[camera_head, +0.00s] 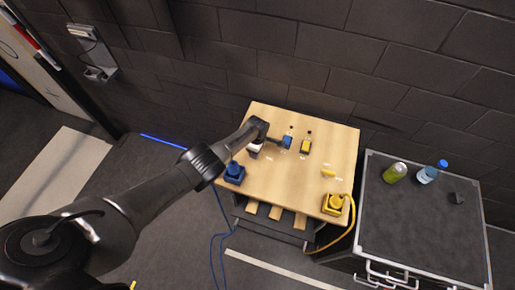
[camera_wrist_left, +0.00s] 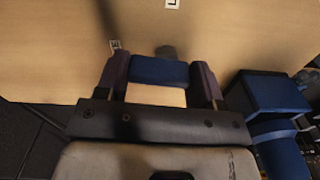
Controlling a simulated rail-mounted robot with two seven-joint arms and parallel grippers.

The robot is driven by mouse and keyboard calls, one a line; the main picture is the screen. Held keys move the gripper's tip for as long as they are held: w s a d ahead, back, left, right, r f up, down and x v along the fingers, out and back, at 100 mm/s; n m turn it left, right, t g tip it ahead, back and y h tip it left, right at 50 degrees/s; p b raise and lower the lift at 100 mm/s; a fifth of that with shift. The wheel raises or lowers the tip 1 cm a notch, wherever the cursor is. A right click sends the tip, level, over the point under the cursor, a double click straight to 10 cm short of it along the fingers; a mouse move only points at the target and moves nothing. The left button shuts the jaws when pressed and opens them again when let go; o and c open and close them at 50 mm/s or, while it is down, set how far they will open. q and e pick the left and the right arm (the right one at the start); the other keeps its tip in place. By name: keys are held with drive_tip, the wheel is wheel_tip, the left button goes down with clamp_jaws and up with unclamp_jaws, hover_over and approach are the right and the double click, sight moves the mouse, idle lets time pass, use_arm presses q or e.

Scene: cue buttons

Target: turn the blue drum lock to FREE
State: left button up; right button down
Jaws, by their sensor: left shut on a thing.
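A blue block-like piece (camera_wrist_left: 160,71) with a cream lower part is between the fingers of my left gripper (camera_wrist_left: 161,82) in the left wrist view, and the gripper is shut on it. In the head view, the left gripper (camera_head: 277,142) is at the blue piece (camera_head: 288,141) on the far middle of the wooden table (camera_head: 270,185). This piece appears to be the blue drum lock; its setting cannot be read. A small label with an L (camera_wrist_left: 172,3) and another small label (camera_wrist_left: 115,45) are on the wood. My right gripper is not in view.
A similar yellow piece (camera_head: 306,146) stands just right of the blue one. A blue box (camera_head: 235,173) and a yellow box (camera_head: 335,204) with cables sit at the table's front corners. A small yellow piece (camera_head: 328,173) lies right. A dark cart (camera_head: 415,225) carries bottles.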

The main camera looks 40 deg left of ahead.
use_arm(q)
drive_tip(key=shift+n, duration=0.6)
drive_tip(key=shift+r+n, duration=0.1)
drive_tip(key=shift+n, duration=0.2)
drive_tip(key=o, duration=0.9)
drive_tip(key=shift+a, duration=0.1)
